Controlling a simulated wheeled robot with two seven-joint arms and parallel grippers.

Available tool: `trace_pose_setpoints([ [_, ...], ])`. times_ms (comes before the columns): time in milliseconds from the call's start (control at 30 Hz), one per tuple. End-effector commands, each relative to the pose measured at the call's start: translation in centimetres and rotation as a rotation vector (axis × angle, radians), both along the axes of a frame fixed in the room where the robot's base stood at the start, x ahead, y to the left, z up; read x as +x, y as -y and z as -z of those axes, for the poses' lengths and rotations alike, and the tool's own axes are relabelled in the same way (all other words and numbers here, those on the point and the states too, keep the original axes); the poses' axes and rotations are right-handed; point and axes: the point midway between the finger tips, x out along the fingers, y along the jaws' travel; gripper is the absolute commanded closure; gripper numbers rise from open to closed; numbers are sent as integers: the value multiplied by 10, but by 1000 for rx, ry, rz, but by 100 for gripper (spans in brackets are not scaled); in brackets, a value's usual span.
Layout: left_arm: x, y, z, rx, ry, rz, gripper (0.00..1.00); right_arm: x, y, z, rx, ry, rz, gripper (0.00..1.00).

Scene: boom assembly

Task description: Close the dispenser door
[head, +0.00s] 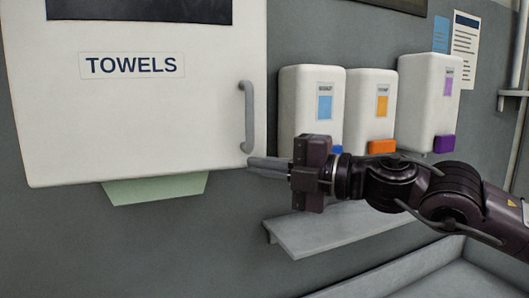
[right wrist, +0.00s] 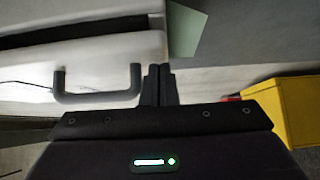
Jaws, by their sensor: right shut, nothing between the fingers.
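The dispenser door (head: 120,120) is a white panel labelled TOWELS at the left of the head view. Its grey handle (head: 247,118) stands near its right edge. The handle (right wrist: 98,94) also shows in the right wrist view, on the white door (right wrist: 90,50). My right gripper (head: 250,164) is shut and empty, its fingertips just below the handle's lower end, by the door's lower right edge. I cannot tell whether they touch the door. It also shows in the right wrist view (right wrist: 159,70). How far the door stands open is hard to tell. My left gripper is not in view.
A green towel (head: 155,188) hangs below the dispenser. Several white soap dispensers (head: 312,105) are on the wall to the right, above a grey shelf (head: 340,228) under my right arm. A yellow object (right wrist: 290,105) is at the right of the right wrist view.

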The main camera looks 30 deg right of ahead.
Motion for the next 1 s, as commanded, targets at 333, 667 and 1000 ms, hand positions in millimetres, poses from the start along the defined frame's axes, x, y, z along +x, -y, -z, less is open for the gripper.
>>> trace_pose_setpoints([
  [333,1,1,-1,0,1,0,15,1,0,1,0,0,0,100],
  [667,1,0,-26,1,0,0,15,28,4,-3,3,-3,-75,100],
  [1000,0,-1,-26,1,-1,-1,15,32,7,0,1,2,-81,100],
])
